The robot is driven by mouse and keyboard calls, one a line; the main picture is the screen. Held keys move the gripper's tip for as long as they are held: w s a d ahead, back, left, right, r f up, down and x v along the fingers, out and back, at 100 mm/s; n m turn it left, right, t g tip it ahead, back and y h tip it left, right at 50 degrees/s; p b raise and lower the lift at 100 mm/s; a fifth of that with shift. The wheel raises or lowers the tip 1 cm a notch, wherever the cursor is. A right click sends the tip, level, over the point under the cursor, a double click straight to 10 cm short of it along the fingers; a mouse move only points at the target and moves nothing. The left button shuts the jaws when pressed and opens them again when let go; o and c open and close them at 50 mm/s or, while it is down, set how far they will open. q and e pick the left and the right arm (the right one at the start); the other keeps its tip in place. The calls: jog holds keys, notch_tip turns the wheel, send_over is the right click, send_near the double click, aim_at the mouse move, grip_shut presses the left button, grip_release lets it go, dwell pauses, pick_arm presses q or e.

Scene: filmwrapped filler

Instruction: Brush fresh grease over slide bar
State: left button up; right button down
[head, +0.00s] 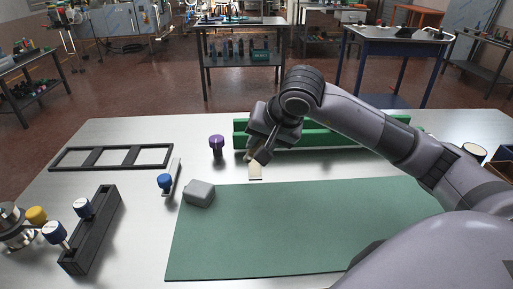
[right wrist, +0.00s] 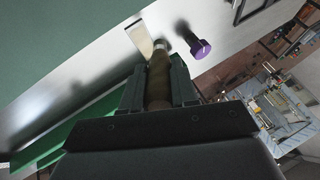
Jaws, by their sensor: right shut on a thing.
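My right gripper (head: 258,150) is shut on a brown cylindrical handle (right wrist: 158,80) with a light collar at its end, likely the brush. It is above the table, in front of the long green rail-like block (head: 345,137). A pale flat strip (head: 255,172) shows just below the gripper, and also in the right wrist view (right wrist: 140,38). I cannot tell whether it is the brush's tip or a separate piece. I cannot identify the slide bar with certainty; my arm hides part of the green block. My left gripper is not in view.
A purple-topped knob (head: 217,142) stands left of the gripper. A grey block (head: 199,194) sits at the corner of the green mat (head: 300,230). A black frame (head: 58,160), a blue-knobbed plate (head: 174,176) and a dark rack (head: 90,240) are on the left. The mat is otherwise clear.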

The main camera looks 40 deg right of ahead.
jog(key=shift+r+p, duration=1.05)
jog(key=shift+r, duration=1.15)
jog(key=shift+a, duration=0.1)
